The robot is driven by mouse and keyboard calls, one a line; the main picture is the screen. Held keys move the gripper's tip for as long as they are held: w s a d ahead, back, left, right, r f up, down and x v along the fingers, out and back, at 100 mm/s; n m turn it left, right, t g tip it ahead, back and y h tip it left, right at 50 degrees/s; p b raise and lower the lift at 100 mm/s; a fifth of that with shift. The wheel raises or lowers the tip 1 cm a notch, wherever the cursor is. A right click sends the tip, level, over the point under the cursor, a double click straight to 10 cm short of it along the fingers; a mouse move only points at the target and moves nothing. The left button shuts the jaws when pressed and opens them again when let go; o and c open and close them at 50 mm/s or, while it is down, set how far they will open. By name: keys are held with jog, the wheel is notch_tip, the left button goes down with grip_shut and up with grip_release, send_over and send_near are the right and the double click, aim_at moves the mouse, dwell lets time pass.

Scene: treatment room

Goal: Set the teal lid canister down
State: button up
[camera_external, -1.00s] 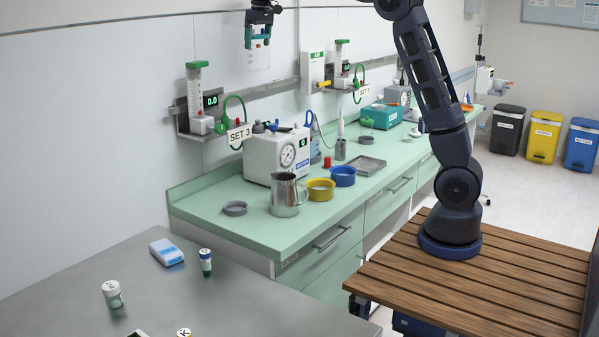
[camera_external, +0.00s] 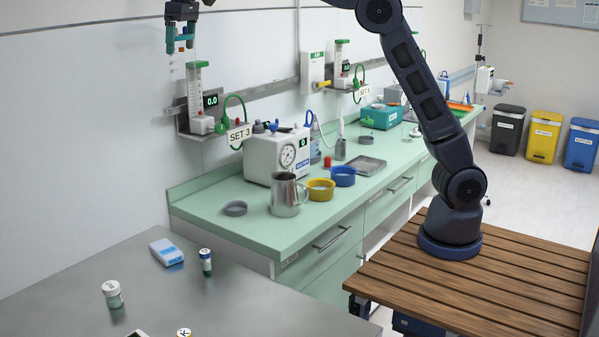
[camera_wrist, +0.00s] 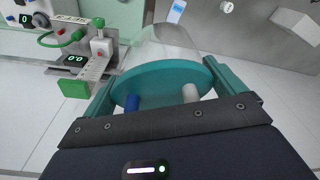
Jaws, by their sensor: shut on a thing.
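My gripper (camera_external: 179,49) is high at the upper left of the external view, in front of the white wall. It is shut on the teal lid canister, whose clear body is faint against the wall there. In the wrist view the canister's teal lid (camera_wrist: 163,79) sits between the two teal fingers, with a blue and a white stub on its near face. Its clear body (camera_wrist: 165,45) extends away beyond the lid. The canister is in the air, apart from any surface.
A grey table (camera_external: 90,270) carries a blue-and-white device (camera_external: 167,252), a white-capped jar (camera_external: 112,294) and a blue-capped vial (camera_external: 206,262). The wall set with a green-topped column (camera_external: 199,95) is close by the gripper. The green counter (camera_external: 255,225) holds a pump unit, jug and bowls.

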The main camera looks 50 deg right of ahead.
jog(key=s+a+f+m, duration=0.2)
jog(key=s+a+f, duration=0.3)
jog(key=a+f, duration=0.45)
jog(key=s+a+f+m, duration=0.1)
jog(key=s+a+f, duration=0.5)
jog(key=a+f, duration=0.3)
jog(key=s+a+f+m, duration=0.2)
jog(key=s+a+f, duration=0.3)
jog(key=a+f, duration=0.45)
notch_tip(320, 180, down, 23)
jog(key=d, duration=0.1)
jog(key=shift+s+d+h, duration=0.2)
jog(key=shift+s+h, duration=0.1)
jog(key=shift+s, duration=0.1)
jog(key=o, duration=0.7)
jog(key=r, duration=0.4)
jog(key=s+r, duration=0.1)
jog(key=r, duration=0.7)
jog(key=shift+s, duration=0.25)
